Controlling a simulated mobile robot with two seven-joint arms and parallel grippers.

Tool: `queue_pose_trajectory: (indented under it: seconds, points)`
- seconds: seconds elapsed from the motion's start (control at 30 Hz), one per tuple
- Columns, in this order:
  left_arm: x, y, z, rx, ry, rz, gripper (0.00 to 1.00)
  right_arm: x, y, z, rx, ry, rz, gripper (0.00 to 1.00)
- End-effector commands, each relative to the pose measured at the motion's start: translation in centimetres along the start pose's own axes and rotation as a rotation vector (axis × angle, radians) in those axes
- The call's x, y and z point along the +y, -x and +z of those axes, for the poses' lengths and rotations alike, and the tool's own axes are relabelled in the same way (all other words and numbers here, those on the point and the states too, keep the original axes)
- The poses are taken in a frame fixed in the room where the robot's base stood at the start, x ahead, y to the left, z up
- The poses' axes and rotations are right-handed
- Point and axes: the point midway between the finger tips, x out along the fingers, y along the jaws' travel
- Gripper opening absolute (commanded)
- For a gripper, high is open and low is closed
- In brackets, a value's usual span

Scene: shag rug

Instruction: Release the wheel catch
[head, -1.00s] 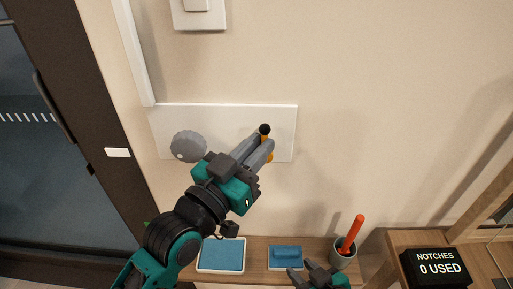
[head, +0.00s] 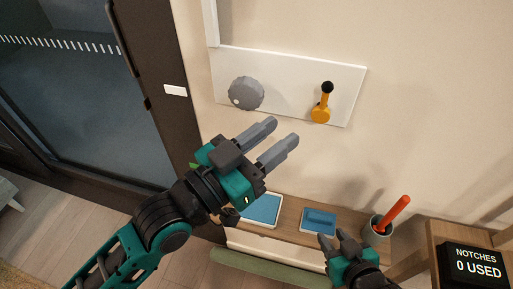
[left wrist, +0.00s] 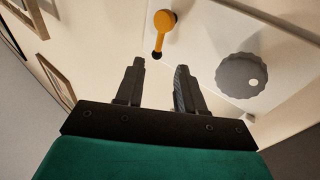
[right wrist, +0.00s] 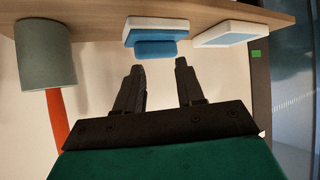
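A white wall plate (head: 290,100) carries a round grey wheel (head: 246,93) with a white dot and an orange lever (head: 321,108) with a black knob, right of the wheel. The lever points up, knob at the top. My left gripper (head: 284,130) is open and empty, below the plate and apart from the lever. In the left wrist view the lever (left wrist: 163,22) and the wheel (left wrist: 241,75) both lie beyond the parted fingers. My right gripper (head: 332,238) is open and empty, near the low shelf.
The wooden shelf (head: 285,222) holds a blue-topped tray (head: 260,209), a blue block (head: 318,221) and a grey cup (head: 377,232) with a red-orange stick. A black sign (head: 472,264) reads "NOTCHES 0 USED". A dark glass door (head: 75,90) is at left.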

Motion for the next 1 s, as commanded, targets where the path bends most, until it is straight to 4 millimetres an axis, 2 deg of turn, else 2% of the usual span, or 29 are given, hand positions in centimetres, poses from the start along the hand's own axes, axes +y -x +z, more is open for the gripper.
queue_pose_trajectory:
  seconds: [0.1,0.3,0.83,0.93,1.0]
  points:
    - [0.0,2.0,0.1,-0.003,0.000,0.001,0.38,0.0,-0.1,0.2,0.000,0.000,0.000,0.38]
    - [0.0,3.4,0.0,-0.001,0.000,0.001,0.38,0.0,-0.2,0.3,0.000,0.000,0.000,0.38]
    - [0.0,3.5,0.0,0.000,0.001,0.000,0.38,0.0,-0.2,0.3,0.000,-0.001,0.000,0.38]
    - [-0.7,3.6,0.9,-0.020,0.005,-0.029,0.38,0.0,-0.2,0.3,0.000,-0.001,0.000,0.38]
    - [-1.9,4.0,2.7,-0.059,0.013,-0.084,0.38,0.0,-0.2,0.3,0.000,-0.001,0.000,0.38]
